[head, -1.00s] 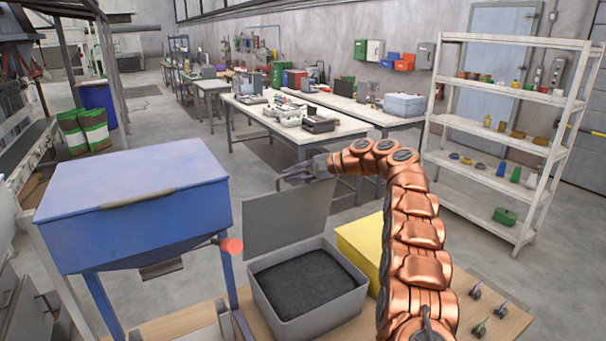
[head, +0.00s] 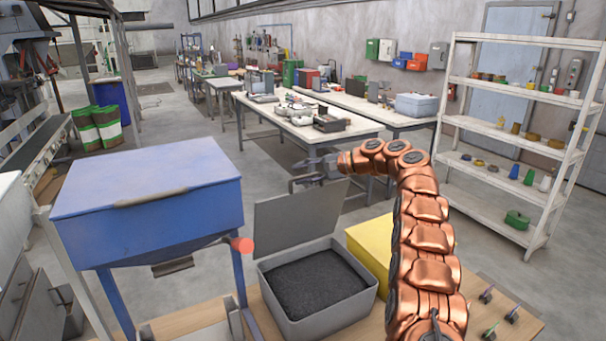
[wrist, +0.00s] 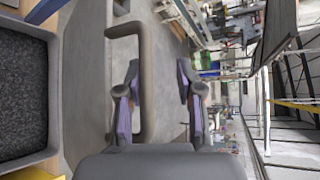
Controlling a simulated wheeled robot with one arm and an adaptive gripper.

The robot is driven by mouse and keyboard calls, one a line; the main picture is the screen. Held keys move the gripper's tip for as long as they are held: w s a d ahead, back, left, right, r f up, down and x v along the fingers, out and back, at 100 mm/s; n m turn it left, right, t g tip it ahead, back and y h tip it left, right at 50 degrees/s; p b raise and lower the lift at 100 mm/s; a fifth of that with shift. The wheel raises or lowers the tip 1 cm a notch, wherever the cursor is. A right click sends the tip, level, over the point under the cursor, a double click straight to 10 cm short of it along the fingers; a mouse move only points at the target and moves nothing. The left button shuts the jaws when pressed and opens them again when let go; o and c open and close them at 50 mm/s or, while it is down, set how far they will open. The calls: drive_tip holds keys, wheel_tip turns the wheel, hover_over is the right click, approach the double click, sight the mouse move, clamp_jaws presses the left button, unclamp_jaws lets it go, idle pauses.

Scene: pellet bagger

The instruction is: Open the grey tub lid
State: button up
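The grey tub (head: 318,325) sits on the wooden bench, filled with dark pellets. Its flat grey lid (head: 298,222) stands raised at the tub's far side, clear of the opening. A looped handle shows by the lid's top edge (head: 305,180); it is large in the wrist view (wrist: 143,85). My gripper (head: 308,168) is beside this handle at the top of the lid. In the wrist view my gripper's fingers (wrist: 158,100) are apart, with one handle bar between them, nearer the left finger. The wrist view shows the tub's pellets at far left (wrist: 20,90).
A blue hopper (head: 150,205) with a red-ended lever (head: 241,245) stands left of the tub. A yellow box (head: 370,253) is close on its right, beside my arm. Worktables (head: 300,128) stand behind, and white shelves (head: 545,148) are at right.

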drive_tip(key=v, duration=1.2)
idle(0.5)
